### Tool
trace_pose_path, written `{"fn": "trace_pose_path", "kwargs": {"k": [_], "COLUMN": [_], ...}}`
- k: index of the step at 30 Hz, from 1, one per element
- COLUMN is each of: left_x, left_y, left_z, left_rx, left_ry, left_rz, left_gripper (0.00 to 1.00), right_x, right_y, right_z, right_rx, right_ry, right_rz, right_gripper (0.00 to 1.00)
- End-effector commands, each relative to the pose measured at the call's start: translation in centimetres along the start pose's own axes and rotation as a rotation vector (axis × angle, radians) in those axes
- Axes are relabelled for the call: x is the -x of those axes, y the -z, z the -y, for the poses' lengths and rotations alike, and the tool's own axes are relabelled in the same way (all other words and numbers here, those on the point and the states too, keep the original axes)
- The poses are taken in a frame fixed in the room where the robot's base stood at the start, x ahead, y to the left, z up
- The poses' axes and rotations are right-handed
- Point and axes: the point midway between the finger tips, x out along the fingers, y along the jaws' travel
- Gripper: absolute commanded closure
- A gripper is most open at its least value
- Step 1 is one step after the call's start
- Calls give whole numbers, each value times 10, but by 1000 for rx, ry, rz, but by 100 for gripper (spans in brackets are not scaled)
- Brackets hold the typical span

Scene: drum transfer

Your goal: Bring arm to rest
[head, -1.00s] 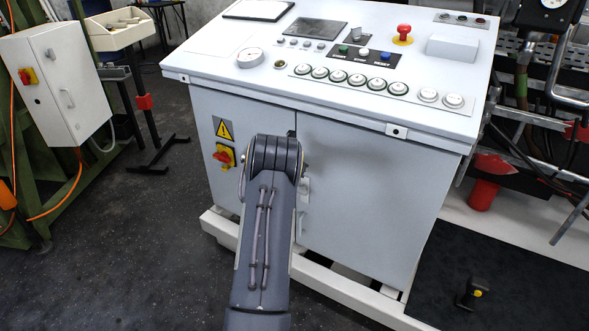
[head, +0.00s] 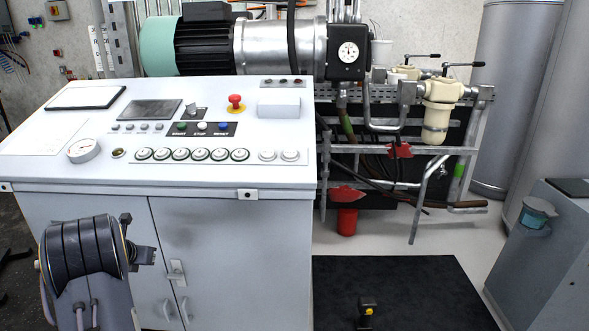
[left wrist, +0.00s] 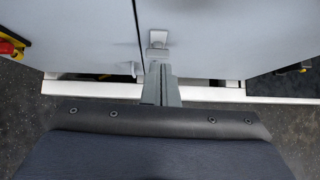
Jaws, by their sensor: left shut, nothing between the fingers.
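My left arm comes in at the lower left of the head view, in front of the white control cabinet (head: 230,255). Its gripper (head: 148,256) is partly hidden behind the dark wrist housing. In the left wrist view my left gripper (left wrist: 159,70) is shut, with nothing in it. It points toward the cabinet doors, near a metal door handle (left wrist: 158,38); I cannot tell whether it touches the handle. My right gripper is in neither view.
The cabinet's sloped top carries buttons, a gauge (head: 84,150) and a red emergency stop (head: 235,102). A black mat (head: 430,290) lies to its right, with a small black item with a yellow knob (head: 367,312). Pipework and a grey cabinet (head: 555,270) stand further right.

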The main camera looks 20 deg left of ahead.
Motion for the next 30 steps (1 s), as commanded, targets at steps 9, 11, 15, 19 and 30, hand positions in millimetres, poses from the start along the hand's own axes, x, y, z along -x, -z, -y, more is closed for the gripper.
{"fn": "trace_pose_path", "kwargs": {"k": [9, 11, 15, 19, 30], "left_x": [81, 111, 169, 208, 283], "left_y": [-73, -77, -42, 19, 153], "left_z": [37, 54, 110, 179, 306], "left_rx": [785, 1105, 1836, 2367, 2949], "left_ry": [-17, 9, 73, 49, -315], "left_rz": [333, 389, 340, 111, -492], "left_gripper": [100, 100, 100, 100, 100], "right_x": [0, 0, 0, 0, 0], "right_y": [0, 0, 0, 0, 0], "right_z": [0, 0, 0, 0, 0], "right_rx": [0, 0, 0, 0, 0], "right_ry": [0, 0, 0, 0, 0], "right_rz": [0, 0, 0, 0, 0], "right_gripper": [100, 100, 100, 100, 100]}}
